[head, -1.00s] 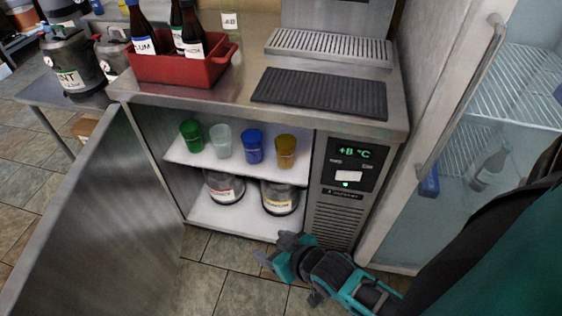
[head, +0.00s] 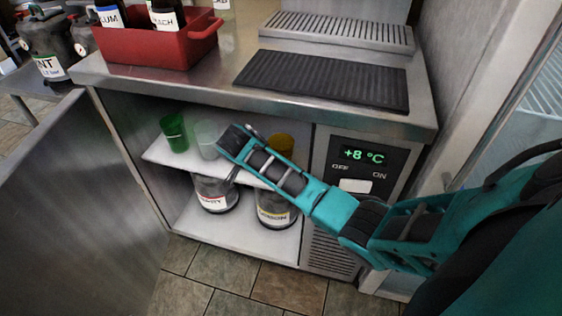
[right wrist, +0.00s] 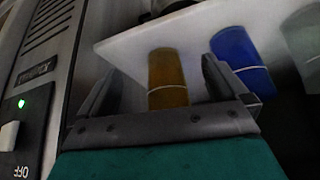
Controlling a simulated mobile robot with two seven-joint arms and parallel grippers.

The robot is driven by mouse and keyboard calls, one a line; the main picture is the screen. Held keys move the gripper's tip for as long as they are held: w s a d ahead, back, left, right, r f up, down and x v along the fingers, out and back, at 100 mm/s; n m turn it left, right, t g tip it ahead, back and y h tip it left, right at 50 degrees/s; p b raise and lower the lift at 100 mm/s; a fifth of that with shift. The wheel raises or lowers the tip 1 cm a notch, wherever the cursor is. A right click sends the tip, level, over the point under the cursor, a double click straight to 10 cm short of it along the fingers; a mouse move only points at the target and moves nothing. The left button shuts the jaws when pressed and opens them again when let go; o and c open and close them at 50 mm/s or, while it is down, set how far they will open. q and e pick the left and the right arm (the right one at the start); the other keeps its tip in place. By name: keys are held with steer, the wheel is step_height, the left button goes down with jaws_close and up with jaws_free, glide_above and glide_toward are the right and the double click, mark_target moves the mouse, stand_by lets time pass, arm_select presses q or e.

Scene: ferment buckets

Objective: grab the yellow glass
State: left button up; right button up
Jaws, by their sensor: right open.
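The yellow glass (head: 281,146) stands on the white upper shelf (head: 160,153) inside the open under-counter fridge, partly covered by my right arm. In the right wrist view, the yellow glass (right wrist: 167,72) appears between the two fingers of my right gripper (right wrist: 160,68), which is open; I cannot tell whether either finger touches it. In the head view my right arm reaches across the shelf front, and its fingertips are not clear. The blue glass (right wrist: 236,58) is beside the yellow one, hidden behind my arm in the head view. My left gripper is not in view.
A green glass (head: 174,133) and a clear glass (head: 207,138) stand further left on the shelf. Labelled containers (head: 276,208) stand on the shelf below. The open fridge door (head: 80,210) is at left, the control panel (head: 362,165) at right, and the counter edge above.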

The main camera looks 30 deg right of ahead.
mark_target(281, 149)
steer(key=d, duration=0.1)
steer(key=w+d, duration=0.1)
steer(key=d, duration=0.1)
steer(key=w+d+b, duration=0.1)
steer(key=shift+w+d, duration=0.2)
steer(key=shift+w, duration=0.05)
steer(key=d, duration=0.1)
steer(key=w+d+b, duration=0.1)
steer(key=w+d+f+b, duration=0.1)
steer(key=shift+d, duration=0.3)
steer(key=shift+c, duration=1.2)
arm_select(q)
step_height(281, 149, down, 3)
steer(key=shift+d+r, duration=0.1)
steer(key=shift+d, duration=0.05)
arm_select(e)
steer(key=c, duration=0.9)
steer(key=shift+o, duration=0.2)
